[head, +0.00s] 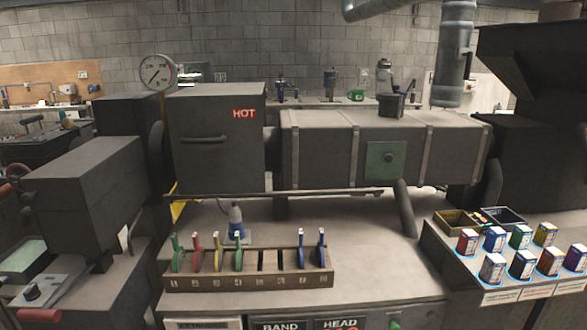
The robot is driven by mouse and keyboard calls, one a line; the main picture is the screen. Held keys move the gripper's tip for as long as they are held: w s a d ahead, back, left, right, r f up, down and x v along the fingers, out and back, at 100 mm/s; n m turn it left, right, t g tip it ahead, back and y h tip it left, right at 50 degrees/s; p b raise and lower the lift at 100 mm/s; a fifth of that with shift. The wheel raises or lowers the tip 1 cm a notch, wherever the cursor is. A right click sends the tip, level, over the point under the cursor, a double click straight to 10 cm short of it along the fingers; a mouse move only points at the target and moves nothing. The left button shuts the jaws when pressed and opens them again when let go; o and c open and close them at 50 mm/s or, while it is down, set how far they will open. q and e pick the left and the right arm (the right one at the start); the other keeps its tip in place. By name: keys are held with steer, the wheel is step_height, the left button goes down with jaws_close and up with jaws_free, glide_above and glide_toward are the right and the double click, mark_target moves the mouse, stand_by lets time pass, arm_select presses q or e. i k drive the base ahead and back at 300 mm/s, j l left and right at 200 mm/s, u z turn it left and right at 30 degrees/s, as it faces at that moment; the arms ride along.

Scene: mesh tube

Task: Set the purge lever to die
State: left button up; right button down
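No lever in the head view carries a readable purge or die label, so I cannot tell which part is the purge lever. At the lower left a grey plate (33,293) bears a round knob and, at its front, a red handle (40,316). A thin pale rod (131,233) stands beside the dark machine block at left. A green square plate with a dark round centre (387,160) is on the front of the long grey barrel housing (325,145). Neither of my grippers shows in the head view.
A brown rack (250,281) holds several coloured upright tools on the bench. A grey cabinet (210,140) marked HOT stands behind it, with a dial gauge (158,73) at its left. Several coloured tins (521,264) stand at right. The bench between rack and tins is clear.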

mark_target(67, 123)
steer(key=j+u, duration=0.2)
steer(key=u, duration=0.95)
steer(key=i+j+z, duration=0.2)
steer(key=i+z, duration=0.25)
steer(key=i+j+z, duration=0.4)
steer(key=i, duration=0.1)
